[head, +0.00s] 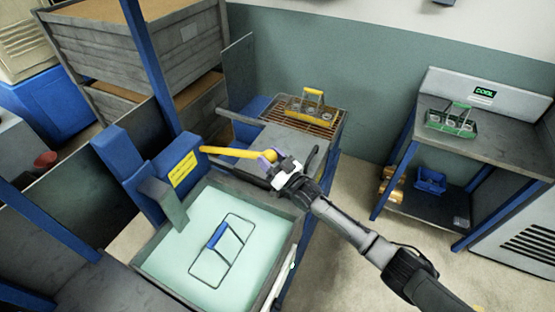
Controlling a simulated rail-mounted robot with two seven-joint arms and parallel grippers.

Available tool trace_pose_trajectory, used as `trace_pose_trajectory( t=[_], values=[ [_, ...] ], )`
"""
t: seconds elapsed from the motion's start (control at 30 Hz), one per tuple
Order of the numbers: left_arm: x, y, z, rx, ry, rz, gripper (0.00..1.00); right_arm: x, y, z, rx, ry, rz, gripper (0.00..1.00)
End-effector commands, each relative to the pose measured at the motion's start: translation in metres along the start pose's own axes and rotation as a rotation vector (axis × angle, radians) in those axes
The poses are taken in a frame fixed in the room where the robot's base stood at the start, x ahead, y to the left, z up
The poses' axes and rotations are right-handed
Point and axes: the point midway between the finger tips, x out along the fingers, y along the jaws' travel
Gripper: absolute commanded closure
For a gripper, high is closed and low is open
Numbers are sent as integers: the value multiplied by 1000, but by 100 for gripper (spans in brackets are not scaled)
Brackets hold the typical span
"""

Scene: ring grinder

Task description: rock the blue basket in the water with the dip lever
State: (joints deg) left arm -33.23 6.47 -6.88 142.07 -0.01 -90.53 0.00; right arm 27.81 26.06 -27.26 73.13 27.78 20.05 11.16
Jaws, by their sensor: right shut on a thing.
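The blue basket (217,237) sits in the pale green water of the tank (289,206) at lower centre. Its blue handle and dark rectangular rim show, and the rest is under the water. The dip lever (235,152) is a yellow bar running right from the blue housing behind the tank. My right gripper (271,160) is shut on the lever's right end, above the tank's far right corner. My left gripper is not in view.
A yellow basket (308,106) stands on a brown grate (332,124) behind the tank. A green basket (453,121) stands on the bench (500,146) at right, under a "COOL" sign (485,92). Large grey crates (190,50) fill the back left. Bare floor (355,195) lies between the tank and bench.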

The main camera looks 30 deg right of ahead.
Motion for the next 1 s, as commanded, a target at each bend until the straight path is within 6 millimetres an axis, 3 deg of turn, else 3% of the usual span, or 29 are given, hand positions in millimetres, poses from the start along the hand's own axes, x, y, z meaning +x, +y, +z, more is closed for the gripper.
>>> trace_pose_trajectory(
  t=[0.03,0.4,0.43,0.67,1.0],
  values=[
    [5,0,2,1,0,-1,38,-2,-1,7,1,-5,-1,92],
    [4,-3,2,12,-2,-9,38,0,-2,6,2,0,-5,92],
    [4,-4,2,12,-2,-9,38,0,-2,6,2,0,-5,49],
    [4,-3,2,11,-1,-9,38,0,-3,4,2,4,-5,27],
    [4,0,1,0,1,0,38,-4,-2,4,3,6,-6,25]
  ],
)
